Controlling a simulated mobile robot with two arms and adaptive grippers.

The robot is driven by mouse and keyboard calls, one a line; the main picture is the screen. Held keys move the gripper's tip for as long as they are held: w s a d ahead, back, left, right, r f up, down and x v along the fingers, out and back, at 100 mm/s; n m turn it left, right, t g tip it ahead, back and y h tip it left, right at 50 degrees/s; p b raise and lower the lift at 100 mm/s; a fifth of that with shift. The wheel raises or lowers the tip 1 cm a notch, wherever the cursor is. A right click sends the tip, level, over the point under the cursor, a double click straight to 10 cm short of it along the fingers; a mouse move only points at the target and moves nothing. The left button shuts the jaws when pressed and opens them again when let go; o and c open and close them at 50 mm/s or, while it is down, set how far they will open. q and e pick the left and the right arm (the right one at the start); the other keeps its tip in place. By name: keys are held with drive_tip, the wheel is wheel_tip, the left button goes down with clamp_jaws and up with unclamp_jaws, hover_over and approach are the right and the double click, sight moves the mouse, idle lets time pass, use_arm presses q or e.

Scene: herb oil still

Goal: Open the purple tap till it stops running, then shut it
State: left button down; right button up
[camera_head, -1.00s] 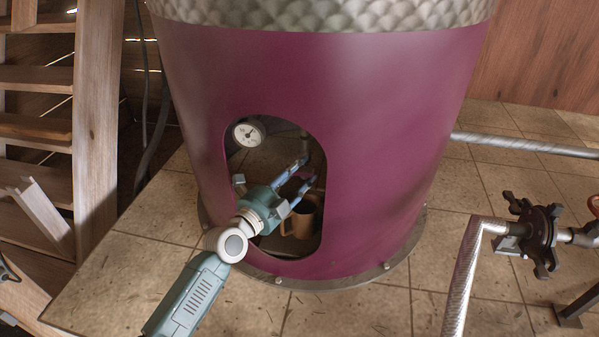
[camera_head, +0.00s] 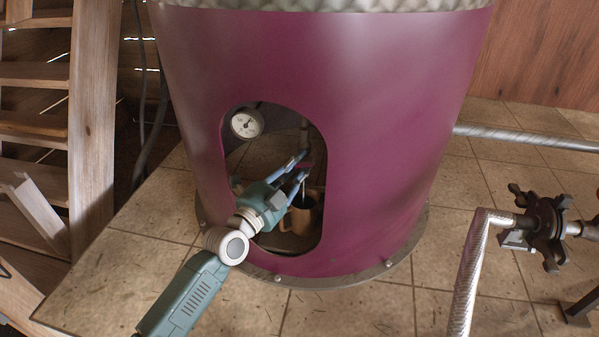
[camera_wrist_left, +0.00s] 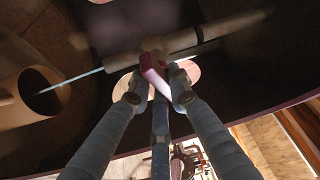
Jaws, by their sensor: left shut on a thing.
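The purple tap (camera_wrist_left: 154,76) is on a pipe inside the dark opening of the big purple still (camera_head: 390,150). In the left wrist view its flat handle sits between my fingertips. My left gripper (camera_head: 303,166) reaches through the opening and is shut on the handle. A thin pale stream (camera_wrist_left: 68,82) runs from the pipe end into a brown mug (camera_wrist_left: 45,97). The mug also shows below the gripper in the head view (camera_head: 306,217). The liquid level in it cannot be told. My right gripper is not in view.
A round dial gauge (camera_head: 247,123) sits at the upper left of the opening, whose rim surrounds my gripper closely. A black valve wheel (camera_head: 545,230) on a metal pipe stands at the right. Wooden steps (camera_head: 35,125) are at the left. The tiled floor in front is mostly clear.

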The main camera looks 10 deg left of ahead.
use_arm(q)
drive_tip(key=n+b, duration=0.1)
drive_tip(key=n+t+b, duration=0.1)
drive_tip(key=n, duration=0.1)
drive_tip(key=shift+d+f, duration=0.1)
drive_tip(key=shift+f, duration=0.1)
drive_tip(key=shift+n+t+y+b, duration=0.3)
drive_tip(key=shift+n+t+y, duration=0.15)
drive_tip(key=shift+n, duration=0.65)
drive_tip(key=n+t+y, duration=0.1)
drive_tip(key=n, duration=0.2)
drive_tip(key=shift+r, duration=0.15)
drive_tip(key=n+y, duration=0.1)
drive_tip(key=n, duration=0.1)
drive_tip(key=n+t+y, duration=0.1)
drive_tip(key=n, duration=0.2)
drive_tip(key=shift+d+r+n+b, duration=0.1)
drive_tip(key=shift+n+b, duration=0.2)
drive_tip(key=shift+b, duration=0.05)
drive_tip(key=shift+n+t+y, duration=0.2)
drive_tip(key=shift+n+y, duration=0.75)
drive_tip(key=shift+n, duration=0.6)
drive_tip(key=shift+n+t+y, duration=0.15)
drive_tip(key=shift+n+y, duration=0.75)
drive_tip(key=shift+n, duration=0.65)
drive_tip(key=c, duration=1.6)
unclamp_jaws()
drive_tip(key=shift+r, duration=0.15)
